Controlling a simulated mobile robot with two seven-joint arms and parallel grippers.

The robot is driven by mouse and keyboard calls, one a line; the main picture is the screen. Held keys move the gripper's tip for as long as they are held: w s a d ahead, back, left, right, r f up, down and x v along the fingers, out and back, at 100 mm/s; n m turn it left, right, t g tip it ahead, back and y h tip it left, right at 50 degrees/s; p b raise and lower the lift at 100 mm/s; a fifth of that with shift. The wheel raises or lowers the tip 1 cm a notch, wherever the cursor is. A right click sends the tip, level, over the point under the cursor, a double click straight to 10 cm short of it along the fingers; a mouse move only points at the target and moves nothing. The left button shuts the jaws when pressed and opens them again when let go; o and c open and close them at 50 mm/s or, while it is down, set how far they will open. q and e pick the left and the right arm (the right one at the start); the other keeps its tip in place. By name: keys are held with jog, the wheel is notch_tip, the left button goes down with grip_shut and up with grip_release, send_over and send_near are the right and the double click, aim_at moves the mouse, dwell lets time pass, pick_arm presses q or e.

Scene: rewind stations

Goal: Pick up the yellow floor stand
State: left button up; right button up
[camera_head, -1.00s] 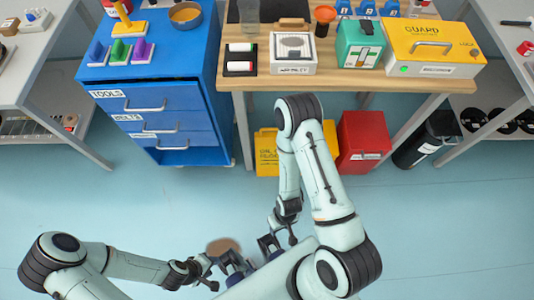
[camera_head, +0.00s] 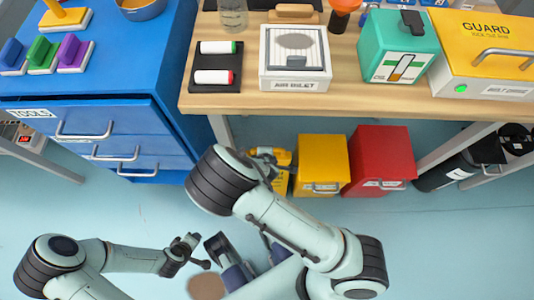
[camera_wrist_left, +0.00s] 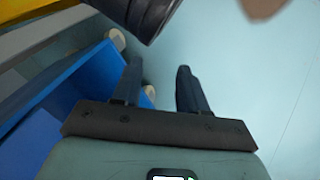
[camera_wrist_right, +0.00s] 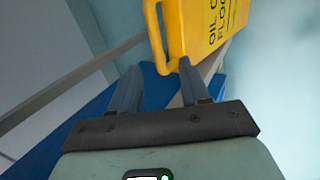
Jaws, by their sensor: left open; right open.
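The yellow floor stand (camera_wrist_right: 205,25) shows in the right wrist view at the top, with dark lettering and a loop handle at its left edge. Its lower end is cut off by the frame. In the head view the stand (camera_head: 281,182) is under the table, largely hidden behind my right arm. My right gripper (camera_wrist_right: 155,80) is open, its fingertips just short of the handle with nothing between them; I cannot tell whether they touch it. My left gripper (camera_wrist_left: 160,80) is open and empty over bare floor, far from the stand; it also shows in the head view (camera_head: 200,255).
A yellow bin (camera_head: 322,160) and a red bin (camera_head: 380,155) stand beside the stand under the wooden table (camera_head: 300,100). A blue drawer cabinet (camera_head: 100,125) is to the left. A black cylinder (camera_head: 455,165) lies right.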

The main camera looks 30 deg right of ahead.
jog(key=b+x, duration=0.1)
jog(key=x, duration=0.2)
jog(key=b+x, duration=0.1)
jog(key=x, duration=0.2)
jog(key=b+x, duration=0.1)
jog(key=x, duration=0.2)
jog(key=shift+d+r+b, duration=0.15)
jog(key=shift+d+b, duration=0.15)
jog(key=shift+b, duration=0.05)
jog(key=shift+w+f, duration=0.15)
jog(key=shift+f, duration=0.15)
pick_arm(q)
jog(key=s+a+f+g, duration=0.1)
jog(key=s+f+g, duration=0.2)
jog(key=s+f, duration=0.4)
jog(key=shift+s+a, duration=0.2)
pick_arm(e)
jog(key=shift+d, duration=0.1)
grip_shut()
jog(key=shift+r, duration=0.1)
